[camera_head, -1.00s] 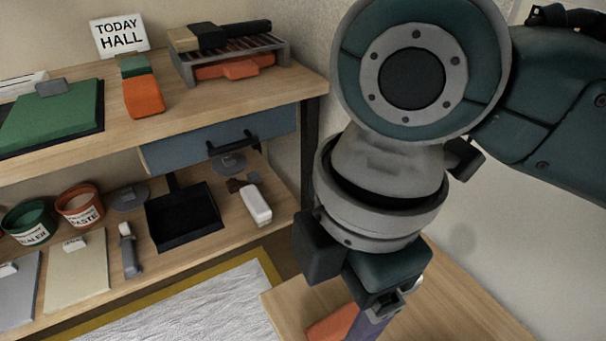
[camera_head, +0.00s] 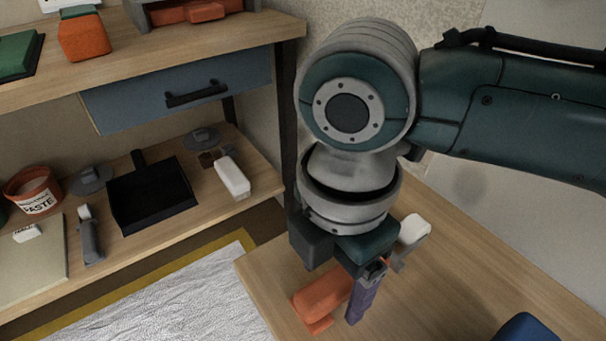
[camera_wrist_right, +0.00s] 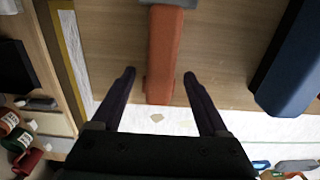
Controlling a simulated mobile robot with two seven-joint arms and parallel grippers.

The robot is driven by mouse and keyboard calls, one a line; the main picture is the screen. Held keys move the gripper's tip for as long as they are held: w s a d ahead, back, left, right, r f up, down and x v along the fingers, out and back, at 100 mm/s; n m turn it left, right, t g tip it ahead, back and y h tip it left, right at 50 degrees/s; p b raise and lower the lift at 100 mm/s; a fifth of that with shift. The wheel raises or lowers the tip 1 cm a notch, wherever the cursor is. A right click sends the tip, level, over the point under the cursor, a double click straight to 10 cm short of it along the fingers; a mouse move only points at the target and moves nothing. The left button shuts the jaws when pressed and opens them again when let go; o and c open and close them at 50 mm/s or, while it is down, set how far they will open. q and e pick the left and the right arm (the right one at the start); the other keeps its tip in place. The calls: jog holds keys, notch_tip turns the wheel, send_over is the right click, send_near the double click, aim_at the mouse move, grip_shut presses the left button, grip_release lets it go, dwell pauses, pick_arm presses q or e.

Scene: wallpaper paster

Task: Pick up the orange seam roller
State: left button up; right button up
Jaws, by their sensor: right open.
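The orange seam roller (camera_head: 322,298) lies on the wooden table below my right gripper (camera_head: 354,316). Its orange handle points toward the lower left, and a white end (camera_head: 415,229) shows beyond the gripper; the middle is hidden behind a finger. In the right wrist view the orange handle (camera_wrist_right: 164,58) runs down the picture between the fingertips of my right gripper (camera_wrist_right: 160,76). The fingers are apart, with a gap on each side of the handle. The height of the fingertips above the table is hard to tell. My left gripper is not in view.
A blue object (camera_head: 526,329) lies on the table to the right, also seen in the wrist view (camera_wrist_right: 292,62). A shelf unit at left holds a black dustpan-like tray (camera_head: 150,198), a paste tub (camera_head: 33,192) and a drawer (camera_head: 180,90). White sheeting covers the floor.

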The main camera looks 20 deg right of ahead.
jog(key=shift+s+f, duration=0.1)
jog(key=shift+f, duration=0.65)
jog(key=shift+f, duration=0.15)
jog(key=shift+c, duration=0.2)
grip_shut()
